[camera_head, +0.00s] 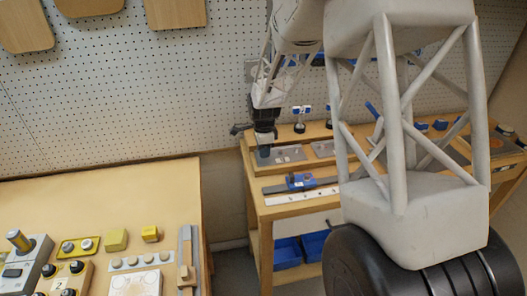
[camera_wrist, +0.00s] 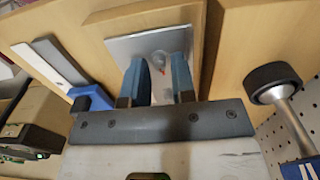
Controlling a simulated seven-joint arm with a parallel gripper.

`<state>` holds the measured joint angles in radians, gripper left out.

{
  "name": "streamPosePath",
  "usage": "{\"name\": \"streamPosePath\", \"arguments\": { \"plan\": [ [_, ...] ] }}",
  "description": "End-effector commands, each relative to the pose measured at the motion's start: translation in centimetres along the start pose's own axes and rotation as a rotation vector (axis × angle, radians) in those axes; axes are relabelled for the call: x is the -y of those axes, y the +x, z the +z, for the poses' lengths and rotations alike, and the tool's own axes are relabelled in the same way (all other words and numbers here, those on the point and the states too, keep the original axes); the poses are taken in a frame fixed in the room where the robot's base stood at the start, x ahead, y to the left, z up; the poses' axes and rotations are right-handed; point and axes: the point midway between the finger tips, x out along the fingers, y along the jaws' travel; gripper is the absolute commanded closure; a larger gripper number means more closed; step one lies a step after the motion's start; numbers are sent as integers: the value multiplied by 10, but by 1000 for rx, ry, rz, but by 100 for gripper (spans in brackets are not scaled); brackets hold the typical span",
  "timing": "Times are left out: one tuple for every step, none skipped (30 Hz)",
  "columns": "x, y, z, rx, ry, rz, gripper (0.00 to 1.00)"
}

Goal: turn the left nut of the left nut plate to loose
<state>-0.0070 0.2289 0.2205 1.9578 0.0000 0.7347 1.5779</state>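The left nut plate (camera_head: 290,154) is a grey plate on the raised wooden shelf of the far bench. My gripper (camera_head: 263,153) points down at its left end and covers that part, so the left nut is hidden in the head view. In the wrist view my gripper (camera_wrist: 160,65) has two blue fingers set apart, with their tips over the grey plate (camera_wrist: 125,45). A small pale, partly reddish shape (camera_wrist: 159,58) shows between the fingers. I cannot tell whether it is the nut or whether the fingers touch anything.
A second grey plate (camera_head: 323,148) lies to the right. A blue caliper-like tool (camera_head: 300,181) lies in front, also seen in the wrist view (camera_wrist: 92,98). A black-capped post (camera_wrist: 272,83) stands near the gripper. The perforated wall (camera_head: 140,90) rises behind.

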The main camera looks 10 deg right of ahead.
Motion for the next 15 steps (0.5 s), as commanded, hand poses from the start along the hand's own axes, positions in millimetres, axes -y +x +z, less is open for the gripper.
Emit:
{"name": "streamPosePath", "arguments": {
  "plan": [
    [0, 2, 0, 0, 0, 0, 76],
    [0, 3, 0, 0, 0, 0, 76],
    [0, 4, 0, 0, 0, 0, 76],
    [0, 4, 0, 0, 0, 0, 76],
    [0, 4, 0, 0, 0, -1, 76],
    [0, 5, 0, 0, 0, -1, 76],
    [0, 5, 0, 0, 0, -1, 76],
    [0, 5, 0, 0, 0, -1, 76],
    [0, 5, 0, 0, 0, -1, 76],
    [0, 5, 0, 0, 0, -1, 76],
    [0, 5, 0, 0, 0, -1, 76],
    [0, 5, 0, 0, 0, 0, 79],
    [0, 5, 0, 0, 0, 0, 83],
    [0, 5, 0, 0, 0, 0, 88],
    [0, 5, 0, 0, 0, 0, 94]
  ]
}}
